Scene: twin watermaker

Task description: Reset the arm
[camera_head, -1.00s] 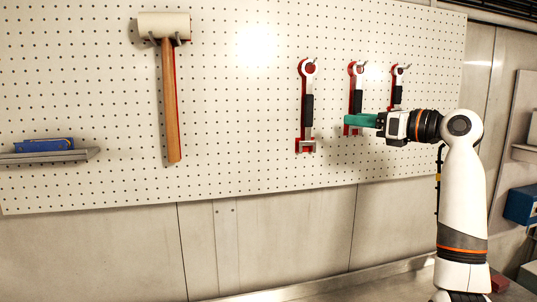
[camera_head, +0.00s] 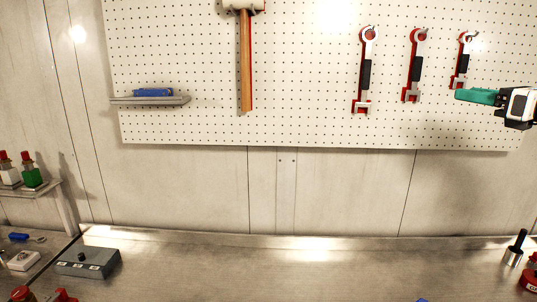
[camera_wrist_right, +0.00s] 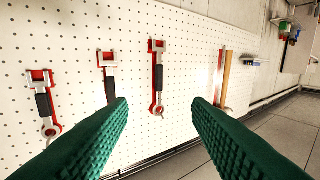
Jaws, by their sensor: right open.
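My right gripper (camera_head: 478,96) is at the right edge of the head view, in front of the pegboard near the rightmost wrench. In the right wrist view its two green fingers (camera_wrist_right: 160,118) are wide apart with nothing between them. Three red-backed wrenches hang on the pegboard: a left one (camera_head: 366,70), a middle one (camera_head: 414,65) and a right one (camera_head: 462,60). They also show in the right wrist view, one of them (camera_wrist_right: 157,78) beyond the gap between the fingers. My left gripper is not in view.
The pegboard (camera_head: 310,90) also holds a wooden-handled mallet (camera_head: 246,62) and a small shelf (camera_head: 150,101) with a blue item (camera_head: 153,92). Below is a metal worktop (camera_head: 260,265) with a grey box (camera_head: 88,262) at left and a black-handled tool (camera_head: 516,247) at right. Its middle is mostly clear.

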